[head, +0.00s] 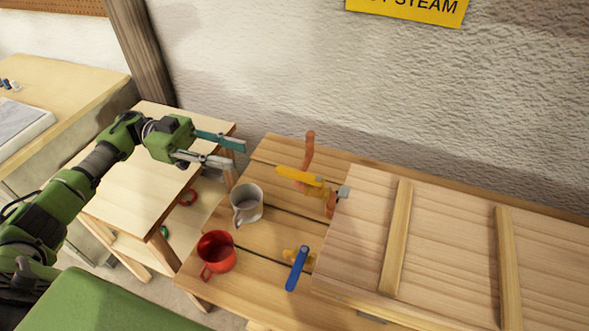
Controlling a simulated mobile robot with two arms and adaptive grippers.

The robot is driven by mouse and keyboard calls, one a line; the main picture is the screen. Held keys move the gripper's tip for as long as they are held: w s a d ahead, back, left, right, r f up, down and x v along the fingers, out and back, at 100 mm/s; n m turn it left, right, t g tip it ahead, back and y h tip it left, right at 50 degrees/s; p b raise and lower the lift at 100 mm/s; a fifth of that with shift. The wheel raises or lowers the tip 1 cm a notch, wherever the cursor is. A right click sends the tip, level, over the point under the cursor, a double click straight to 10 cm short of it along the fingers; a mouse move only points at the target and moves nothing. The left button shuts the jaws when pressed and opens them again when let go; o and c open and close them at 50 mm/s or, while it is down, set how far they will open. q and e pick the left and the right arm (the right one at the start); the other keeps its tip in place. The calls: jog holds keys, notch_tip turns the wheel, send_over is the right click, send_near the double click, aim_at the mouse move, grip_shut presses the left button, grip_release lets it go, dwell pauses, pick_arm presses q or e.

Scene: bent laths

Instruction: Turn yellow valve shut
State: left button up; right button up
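The yellow valve handle (299,177) is a flat lever. It lies roughly sideways across an upright copper-coloured pipe (308,152), near the back of the slatted wooden table. A small grey piece (343,192) shows by the handle's right end, at the edge of a wooden panel. My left gripper (237,154) is open and empty, its fingers pointing right, to the left of the yellow handle and apart from it. The valve body under the handle is partly hidden. My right gripper is not in view.
A blue lever (297,268) on a brass-coloured fitting sits nearer the front. A grey mug (247,204) and a red mug (217,254) stand left of the valves. A battened wooden panel (450,240) covers the right side. A rough wall (260,70) rises behind.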

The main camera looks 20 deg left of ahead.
aim_at(287, 171)
pick_arm(q)
jog(key=d+p, duration=0.2)
jog(key=d, duration=0.2)
jog(key=d+p, duration=0.2)
jog(key=d, duration=0.2)
jog(key=s+d+p, duration=0.1)
jog(key=d+p, duration=0.1)
jog(key=d, duration=0.2)
jog(key=shift+d+r, duration=0.1)
jog(key=shift+r, duration=0.1)
jog(key=shift+d+f, duration=0.1)
jog(key=shift+d, duration=0.4)
grip_shut()
